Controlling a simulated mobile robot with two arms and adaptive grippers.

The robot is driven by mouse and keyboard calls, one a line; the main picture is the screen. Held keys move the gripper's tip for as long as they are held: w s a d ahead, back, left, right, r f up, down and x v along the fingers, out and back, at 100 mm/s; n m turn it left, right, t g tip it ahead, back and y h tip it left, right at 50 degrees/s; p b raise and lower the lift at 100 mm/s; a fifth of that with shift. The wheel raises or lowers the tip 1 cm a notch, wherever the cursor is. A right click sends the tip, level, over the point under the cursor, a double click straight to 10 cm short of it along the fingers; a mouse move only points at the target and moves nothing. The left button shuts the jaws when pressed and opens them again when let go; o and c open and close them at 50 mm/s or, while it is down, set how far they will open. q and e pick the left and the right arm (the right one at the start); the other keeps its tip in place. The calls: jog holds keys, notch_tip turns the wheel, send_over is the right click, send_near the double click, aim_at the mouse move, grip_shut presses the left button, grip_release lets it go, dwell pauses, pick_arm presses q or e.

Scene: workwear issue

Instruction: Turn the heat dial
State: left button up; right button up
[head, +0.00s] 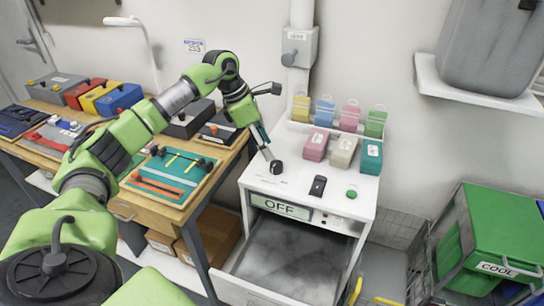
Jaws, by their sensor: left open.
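The heat dial looks to be the small black knob (276,167) on the white top of a cabinet (256,179). My left gripper (268,154) reaches down to it from the upper left and is open. Its fingertips are right by the knob; I cannot tell whether they touch it. A black switch (318,186) and a green button (352,194) sit to the right of the knob. A sign reading OFF (280,207) is on the cabinet's front. My right gripper is not in view.
Pink, cream and teal boxes (372,156) stand at the back of the cabinet top, below coloured tags on a rack. The drawer (290,262) below is pulled open. A wooden workbench (150,207) with tool cases is at left; a green COOL bin (502,235) is at right.

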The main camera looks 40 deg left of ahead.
pick_arm(q)
jog(key=v, duration=0.5)
jog(key=shift+r, duration=0.1)
dwell(0.4)
